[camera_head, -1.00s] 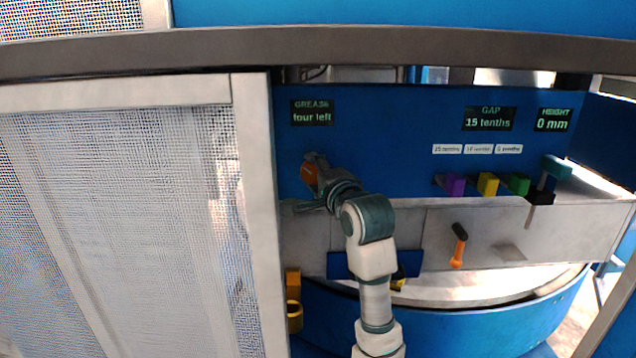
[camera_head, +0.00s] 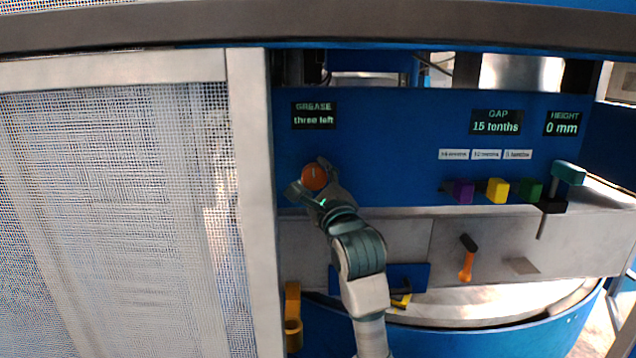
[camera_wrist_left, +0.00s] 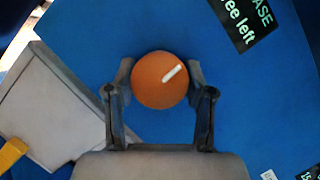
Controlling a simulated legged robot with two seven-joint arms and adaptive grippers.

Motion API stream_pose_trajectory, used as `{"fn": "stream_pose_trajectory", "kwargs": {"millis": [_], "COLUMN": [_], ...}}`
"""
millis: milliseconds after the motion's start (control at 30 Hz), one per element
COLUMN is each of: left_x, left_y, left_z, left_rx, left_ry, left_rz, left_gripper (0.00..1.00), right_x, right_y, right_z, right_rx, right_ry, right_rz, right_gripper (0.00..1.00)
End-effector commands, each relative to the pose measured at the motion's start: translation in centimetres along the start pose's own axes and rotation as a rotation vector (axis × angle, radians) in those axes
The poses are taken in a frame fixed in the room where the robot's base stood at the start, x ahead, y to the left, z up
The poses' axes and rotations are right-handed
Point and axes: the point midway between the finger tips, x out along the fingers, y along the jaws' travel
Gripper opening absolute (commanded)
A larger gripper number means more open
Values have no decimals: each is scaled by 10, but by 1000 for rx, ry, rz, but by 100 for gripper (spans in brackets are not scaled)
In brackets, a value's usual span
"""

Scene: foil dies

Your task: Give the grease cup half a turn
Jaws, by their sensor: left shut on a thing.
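The grease cup is a round orange knob (camera_head: 314,177) with a white line on its face, set on the blue panel at the left. It also shows in the left wrist view (camera_wrist_left: 160,80), its white mark pointing to the upper right. My left gripper (camera_head: 318,180) is shut on the cup, one finger on each side. In the left wrist view the fingers (camera_wrist_left: 160,92) flank the knob. The grease display (camera_head: 313,116) above the cup reads "three left". My right gripper is in no view.
A mesh door (camera_head: 120,200) stands close on the left of my arm. Purple (camera_head: 460,191), yellow (camera_head: 497,190) and green (camera_head: 530,189) blocks sit along the panel at the right. An orange-handled lever (camera_head: 467,262) is below them. The gap display (camera_head: 497,122) reads "15 tenths".

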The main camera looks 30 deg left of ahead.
Motion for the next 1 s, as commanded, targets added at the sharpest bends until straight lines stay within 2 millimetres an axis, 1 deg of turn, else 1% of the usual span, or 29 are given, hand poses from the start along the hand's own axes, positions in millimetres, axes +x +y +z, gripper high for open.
{"fn": "stream_pose_trajectory", "kwargs": {"millis": [233, 633, 667, 700, 733, 1000], "left_x": [0, -1, -1, -1, -2, -4], "left_y": [-2, -4, -4, -4, -4, -3], "left_z": [0, 0, 0, 0, 0, 1], "left_rx": [40, 44, 44, 44, 44, 44], "left_ry": [-2, -3, -3, -3, -3, -3], "left_rz": [-22, -26, -26, -26, -25, -23], "left_gripper": [18, 18, 60, 70, 78, 78], "right_x": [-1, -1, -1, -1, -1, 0], "right_y": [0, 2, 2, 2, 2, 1], "right_z": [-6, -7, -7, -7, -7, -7], "right_rx": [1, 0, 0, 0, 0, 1], "right_ry": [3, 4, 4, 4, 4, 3], "right_rz": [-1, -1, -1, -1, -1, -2], "right_gripper": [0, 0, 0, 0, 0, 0]}}
